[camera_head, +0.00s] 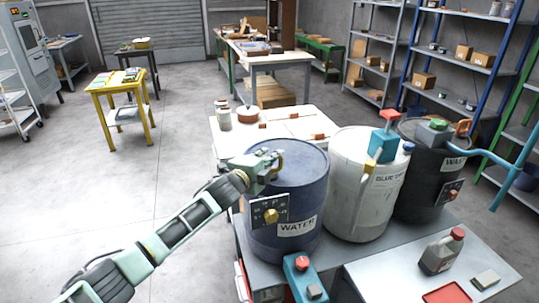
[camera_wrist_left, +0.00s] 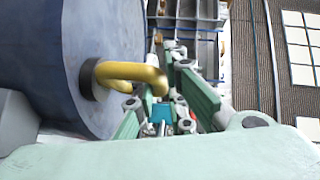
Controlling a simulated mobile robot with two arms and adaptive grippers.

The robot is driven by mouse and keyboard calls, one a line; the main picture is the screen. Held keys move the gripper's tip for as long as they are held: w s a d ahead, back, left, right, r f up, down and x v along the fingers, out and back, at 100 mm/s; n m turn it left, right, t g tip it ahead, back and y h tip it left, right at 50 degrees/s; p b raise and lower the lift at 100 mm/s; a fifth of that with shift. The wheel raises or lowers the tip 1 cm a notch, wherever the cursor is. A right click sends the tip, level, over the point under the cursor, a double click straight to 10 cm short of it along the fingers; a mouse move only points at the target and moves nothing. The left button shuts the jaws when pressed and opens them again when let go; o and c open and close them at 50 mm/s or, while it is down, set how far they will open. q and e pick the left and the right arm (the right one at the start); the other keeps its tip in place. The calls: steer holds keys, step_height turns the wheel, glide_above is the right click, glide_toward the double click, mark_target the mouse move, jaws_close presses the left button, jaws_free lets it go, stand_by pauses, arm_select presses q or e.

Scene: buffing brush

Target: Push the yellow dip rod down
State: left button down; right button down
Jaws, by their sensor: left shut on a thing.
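The blue drum (camera_head: 287,185), labelled WATER, stands on a grey bench. The yellow dip rod (camera_head: 280,158) rises from its top and bends over. In the left wrist view the yellow rod (camera_wrist_left: 130,72) comes out of a dark collar on the drum and curves like a hook between my fingers. My left gripper (camera_head: 268,165) is at the drum's top, shut on the rod's bent end; the fingers hide part of the rod in the head view. My right gripper is not in view.
A white drum (camera_head: 362,200) and a dark drum (camera_head: 418,195) stand close to the right. A grey bottle (camera_head: 442,250) stands at front right.

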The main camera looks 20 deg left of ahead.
arm_select(q)
steer(key=shift+f, duration=0.45)
steer(key=c, duration=1.8)
jaws_free()
steer(key=shift+o, duration=0.2)
steer(key=shift+r, duration=0.1)
steer(key=shift+r, duration=0.1)
steer(key=v, duration=1.2)
